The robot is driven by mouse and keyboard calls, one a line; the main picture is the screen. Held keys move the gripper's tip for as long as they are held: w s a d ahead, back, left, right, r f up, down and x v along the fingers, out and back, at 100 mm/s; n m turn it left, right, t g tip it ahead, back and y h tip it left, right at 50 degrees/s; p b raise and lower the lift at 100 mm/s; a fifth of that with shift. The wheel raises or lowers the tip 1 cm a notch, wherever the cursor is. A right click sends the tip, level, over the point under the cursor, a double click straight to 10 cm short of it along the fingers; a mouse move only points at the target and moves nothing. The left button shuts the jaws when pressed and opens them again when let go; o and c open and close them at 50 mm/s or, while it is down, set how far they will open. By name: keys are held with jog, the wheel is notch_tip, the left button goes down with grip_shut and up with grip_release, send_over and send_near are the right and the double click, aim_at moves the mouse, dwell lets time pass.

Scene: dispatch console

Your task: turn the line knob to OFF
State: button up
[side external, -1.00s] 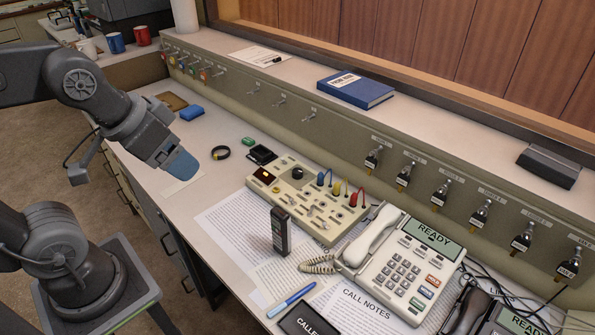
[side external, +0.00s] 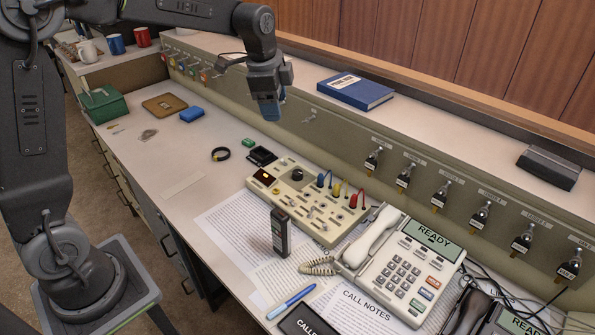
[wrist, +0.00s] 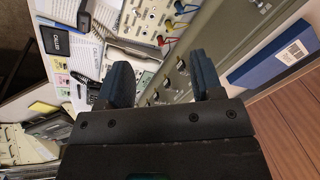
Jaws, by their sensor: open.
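A cream switch panel (side external: 325,228) lies on the desk with a round black knob (side external: 297,174) near its back left corner. The knob's label and pointer are too small to read. The panel also shows at the top of the wrist view (wrist: 148,22). My gripper (side external: 271,110) is raised in front of the back ledge, above and behind the panel, apart from the knob. In the wrist view its two blue fingers (wrist: 160,76) are spread with nothing between them.
Coloured plugs with cords (side external: 336,187) stand up beside the knob. An upright black handset (side external: 280,232) stands at the panel's front edge, and a desk phone (side external: 405,268) sits to the right. A blue binder (side external: 355,90) lies on the ledge. The desk left of the panel is mostly clear.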

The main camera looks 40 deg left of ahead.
jog(key=w+a+f+m+g, duration=0.1)
jog(key=w+a+f+m, duration=0.15)
jog(key=w+f, duration=0.35)
jog(key=m+g, duration=0.1)
jog(key=m, duration=0.3)
send_near(297, 172)
jog(key=f, duration=0.9)
jog(key=shift+w+f, duration=0.25)
jog(key=shift+w, duration=0.1)
jog(key=c, duration=0.9)
